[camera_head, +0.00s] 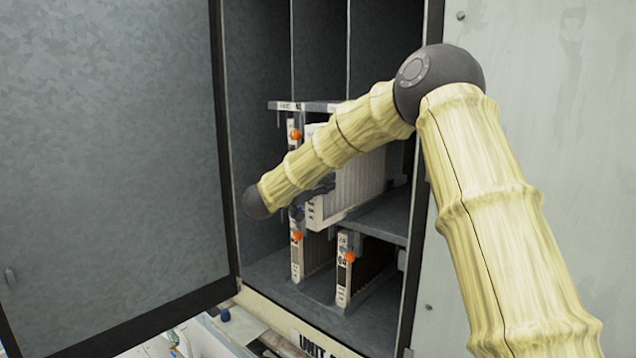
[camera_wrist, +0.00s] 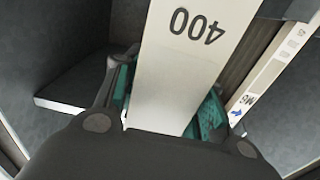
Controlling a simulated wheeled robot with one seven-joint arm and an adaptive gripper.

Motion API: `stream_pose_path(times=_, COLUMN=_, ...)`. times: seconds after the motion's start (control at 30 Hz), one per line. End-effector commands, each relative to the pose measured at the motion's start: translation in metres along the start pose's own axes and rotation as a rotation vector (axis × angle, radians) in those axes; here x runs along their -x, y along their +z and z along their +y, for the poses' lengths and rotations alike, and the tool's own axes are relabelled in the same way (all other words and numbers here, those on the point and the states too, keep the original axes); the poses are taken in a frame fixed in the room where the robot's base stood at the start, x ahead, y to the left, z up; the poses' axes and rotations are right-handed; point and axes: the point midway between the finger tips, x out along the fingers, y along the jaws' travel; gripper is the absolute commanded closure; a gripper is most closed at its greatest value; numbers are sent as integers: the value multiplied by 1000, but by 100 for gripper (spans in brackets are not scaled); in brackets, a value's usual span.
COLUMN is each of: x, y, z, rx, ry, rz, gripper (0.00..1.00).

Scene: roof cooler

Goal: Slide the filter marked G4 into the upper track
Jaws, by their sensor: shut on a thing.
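My gripper (camera_head: 318,192) is shut on a white pleated filter (camera_head: 362,180) inside the open cabinet. In the wrist view, my gripper's teal pads (camera_wrist: 165,105) close on both sides of a white frame strip (camera_wrist: 178,60) printed "400", upside down. No G4 mark is readable on it. The held filter stands roughly upright above a grey mid shelf (camera_head: 385,220), right of an upper filter with an orange knob (camera_head: 293,135). A horizontal rail (camera_head: 287,106) runs above. My arm hides part of the filter and upper track, so I cannot tell whether it sits in the track.
Two lower filters with orange knobs, left (camera_head: 297,262) and right (camera_head: 343,285), stand below the shelf. A neighbouring strip apparently marked M6 (camera_wrist: 268,75) is close right in the wrist view. The open door (camera_head: 110,150) bounds the left. The cabinet's right wall is close.

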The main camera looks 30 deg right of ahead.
Motion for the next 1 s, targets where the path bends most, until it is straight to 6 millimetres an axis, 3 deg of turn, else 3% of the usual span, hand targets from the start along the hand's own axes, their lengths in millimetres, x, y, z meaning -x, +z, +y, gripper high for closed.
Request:
stream_pose_path(times=0.7, x=-37, y=0, z=0, rx=0, ry=2, rz=1, gripper=100)
stream_pose_path(times=1.0, x=-40, y=0, z=0, rx=0, ry=1, rz=1, gripper=100)
